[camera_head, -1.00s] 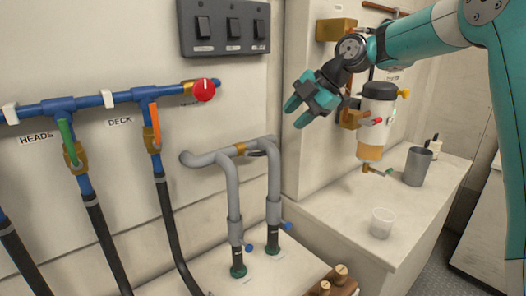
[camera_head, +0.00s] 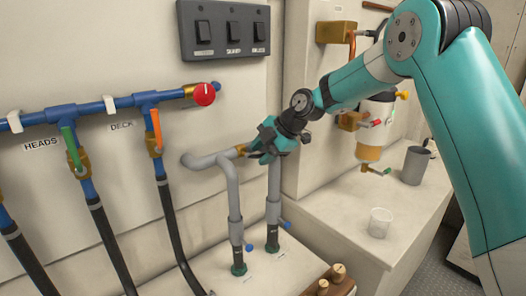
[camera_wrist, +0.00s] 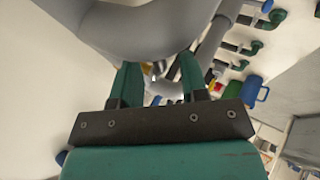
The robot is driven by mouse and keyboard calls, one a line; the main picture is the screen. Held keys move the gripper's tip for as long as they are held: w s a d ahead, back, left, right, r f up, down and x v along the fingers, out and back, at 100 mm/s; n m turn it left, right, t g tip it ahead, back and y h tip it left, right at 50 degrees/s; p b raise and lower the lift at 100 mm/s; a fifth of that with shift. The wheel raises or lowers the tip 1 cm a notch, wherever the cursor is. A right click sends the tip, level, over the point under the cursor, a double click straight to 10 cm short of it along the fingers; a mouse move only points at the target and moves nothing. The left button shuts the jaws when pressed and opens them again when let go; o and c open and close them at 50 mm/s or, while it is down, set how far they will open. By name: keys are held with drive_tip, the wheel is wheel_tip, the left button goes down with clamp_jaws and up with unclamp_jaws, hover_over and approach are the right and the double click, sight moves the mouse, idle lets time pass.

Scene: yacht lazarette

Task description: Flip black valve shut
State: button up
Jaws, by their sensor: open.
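The grey pipe (camera_head: 212,160) crosses over two grey risers at the middle of the head view. A brass valve fitting (camera_head: 240,150) sits on this pipe. Its black lever is hidden behind my gripper in the head view. My gripper (camera_head: 262,150) is at the pipe, just right of the brass fitting, jaws open. In the wrist view my gripper (camera_wrist: 158,80) has its two green fingers apart, with the grey pipe (camera_wrist: 130,30) close in front. A small brass patch (camera_wrist: 149,68) shows between the fingers. I cannot tell whether the fingers touch the lever.
A green lever (camera_head: 69,145) and an orange lever (camera_head: 155,130) hang from the blue pipe (camera_head: 95,108) at left, with a red knob (camera_head: 204,94). Black switches (camera_head: 232,30) are above. A clear cup (camera_head: 380,222) and grey mug (camera_head: 415,165) stand on the right-hand counter.

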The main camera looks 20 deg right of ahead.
clamp_jaws()
drive_tip(key=shift+d+f+m+y+b, duration=0.15)
drive_tip(key=shift+f+m+y+b, duration=0.15)
drive_tip(key=shift+f+y+b, duration=0.25)
drive_tip(key=shift+g+y, duration=0.3)
drive_tip(key=shift+y, duration=0.45)
unclamp_jaws()
drive_tip(key=shift+r, duration=0.15)
drive_tip(key=b+v, duration=0.1)
drive_tip(key=v, duration=1.6)
drive_tip(key=shift+b, duration=0.4)
drive_tip(key=shift+r, duration=0.1)
